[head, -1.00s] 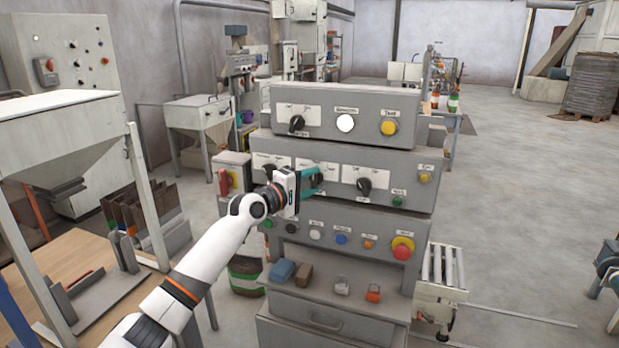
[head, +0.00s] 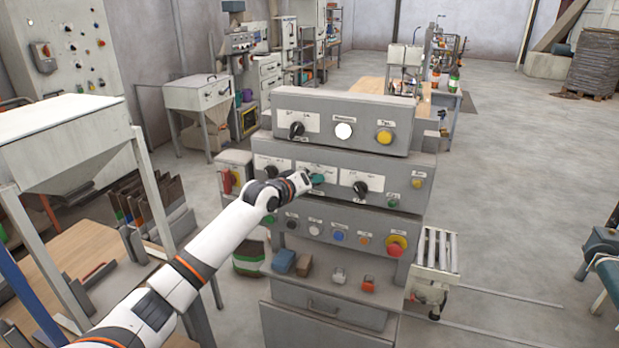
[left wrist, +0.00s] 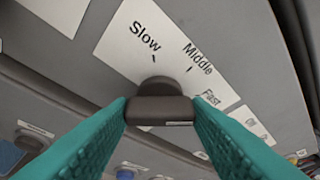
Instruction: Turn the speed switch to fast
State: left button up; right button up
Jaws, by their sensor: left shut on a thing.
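The speed switch (left wrist: 160,104) is a dark knob in front of a white label plate (left wrist: 125,35) reading Slow, Middle and Fast. In the left wrist view it sits between the two teal fingers of my left gripper (left wrist: 162,112), which is shut on it. I cannot tell for sure which word the knob points at. In the head view my left gripper (head: 317,179) is at the middle of the panel's second row, and hides most of the switch there. My right gripper is not in view.
Black knobs flank it at left (head: 271,171) and right (head: 361,188). Another black knob (head: 297,129), a white button (head: 344,131) and a yellow button (head: 384,136) sit above. A red mushroom button (head: 396,247) and several small buttons sit below. A shelf holds small blocks.

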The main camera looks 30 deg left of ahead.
pick_arm(q)
jog(key=shift+f, duration=0.2)
dwell(0.4)
jog(key=o, duration=1)
jog(key=shift+r, duration=0.1)
jog(key=b+v, duration=0.2)
jog(key=v, duration=1)
jog(key=shift+d+r+b, duration=0.1)
jog(key=shift+d+b, duration=0.05)
jog(key=shift+b, duration=0.25)
